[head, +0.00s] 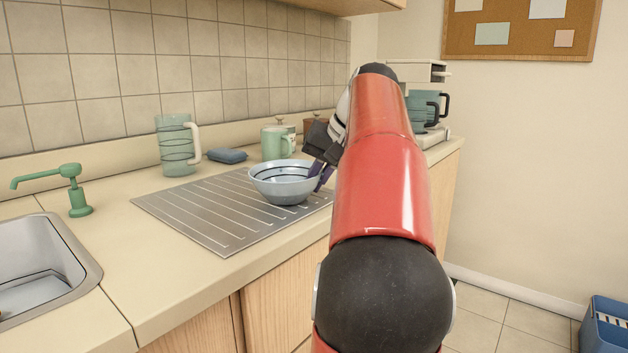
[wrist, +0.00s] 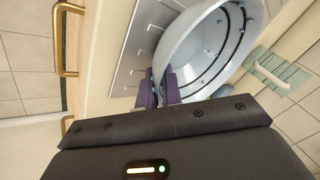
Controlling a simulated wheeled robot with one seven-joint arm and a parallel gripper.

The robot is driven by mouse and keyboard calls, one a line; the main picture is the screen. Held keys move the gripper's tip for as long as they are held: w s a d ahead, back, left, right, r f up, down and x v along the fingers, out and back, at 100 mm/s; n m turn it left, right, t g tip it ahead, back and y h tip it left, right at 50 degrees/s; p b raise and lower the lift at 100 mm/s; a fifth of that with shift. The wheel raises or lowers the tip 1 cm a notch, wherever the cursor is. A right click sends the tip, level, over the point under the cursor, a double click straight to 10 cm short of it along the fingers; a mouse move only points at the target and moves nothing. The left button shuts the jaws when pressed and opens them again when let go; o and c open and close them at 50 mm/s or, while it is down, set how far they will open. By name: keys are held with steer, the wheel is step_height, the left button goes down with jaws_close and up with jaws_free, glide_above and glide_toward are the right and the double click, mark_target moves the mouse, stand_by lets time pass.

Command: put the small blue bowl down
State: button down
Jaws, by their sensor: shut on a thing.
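The small blue bowl (head: 284,183) is pale blue with dark rings inside. In the head view it is upright at the right part of the grey ribbed drainboard (head: 190,215). I cannot tell whether its base touches the board. My gripper (head: 322,178) is at the bowl's right side, with purple fingers shut on its rim. In the wrist view the fingers (wrist: 158,90) pinch the near wall of the bowl (wrist: 205,45). My red arm hides the counter to the right of the bowl.
A green soap pump (head: 75,190) and the sink (head: 40,265) are at left. The drainboard's left part is bare. A coffee maker (head: 425,105) stands at the far right.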

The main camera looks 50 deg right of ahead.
steer(key=c, duration=1.6)
jaws_free()
steer(key=shift+s+r, duration=0.15)
steer(key=shift+r, duration=0.15)
steer(key=p+v, duration=0.2)
steer(key=v, duration=0.9)
steer(key=shift+s+r, duration=0.15)
steer(key=shift+r, duration=0.05)
steer(key=shift+d, duration=0.1)
